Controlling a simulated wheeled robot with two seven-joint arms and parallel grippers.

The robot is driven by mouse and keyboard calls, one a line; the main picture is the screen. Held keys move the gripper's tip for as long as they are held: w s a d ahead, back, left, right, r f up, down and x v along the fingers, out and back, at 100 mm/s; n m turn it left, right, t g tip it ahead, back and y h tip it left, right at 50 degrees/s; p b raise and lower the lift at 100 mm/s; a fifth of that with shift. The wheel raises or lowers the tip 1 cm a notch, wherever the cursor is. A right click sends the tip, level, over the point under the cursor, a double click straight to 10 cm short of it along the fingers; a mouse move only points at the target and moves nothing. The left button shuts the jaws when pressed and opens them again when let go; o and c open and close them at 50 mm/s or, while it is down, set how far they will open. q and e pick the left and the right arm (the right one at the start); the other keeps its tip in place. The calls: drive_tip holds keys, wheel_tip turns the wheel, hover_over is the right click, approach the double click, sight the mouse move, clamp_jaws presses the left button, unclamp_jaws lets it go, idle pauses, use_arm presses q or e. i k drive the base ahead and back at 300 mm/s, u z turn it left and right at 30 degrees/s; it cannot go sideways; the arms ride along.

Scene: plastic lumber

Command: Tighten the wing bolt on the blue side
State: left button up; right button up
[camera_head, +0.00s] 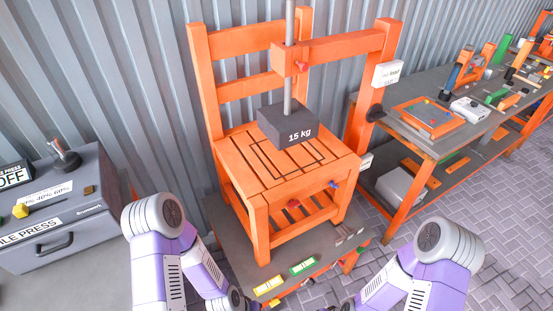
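An orange slatted chair (262,165) stands on a grey platform in the middle of the head view. A small blue wing bolt (334,184) shows low on its right side, near the front right leg. A red wing bolt (293,203) shows below the seat front. My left gripper (238,299) is at the bottom edge, below and left of the chair, mostly cut off. My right gripper (347,303) is also at the bottom edge, right of centre, and barely shows. Both are apart from the bolts, and their finger openings cannot be made out.
A dark 15 kg weight (288,126) hangs on a rod over the seat, by an orange post and beam (340,48). Yellow (270,286) and green (303,267) labelled pieces lie on the platform front. A grey press (60,215) stands left, a cluttered workbench (425,85) right.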

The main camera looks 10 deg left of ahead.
sight(331, 183)
drive_tip(key=k, duration=1.1)
drive_tip(key=z, duration=0.85)
drive_tip(key=i, duration=1.05)
drive_tip(key=u, duration=0.85)
drive_tip(key=i, duration=0.5)
drive_tip(key=u, duration=0.55)
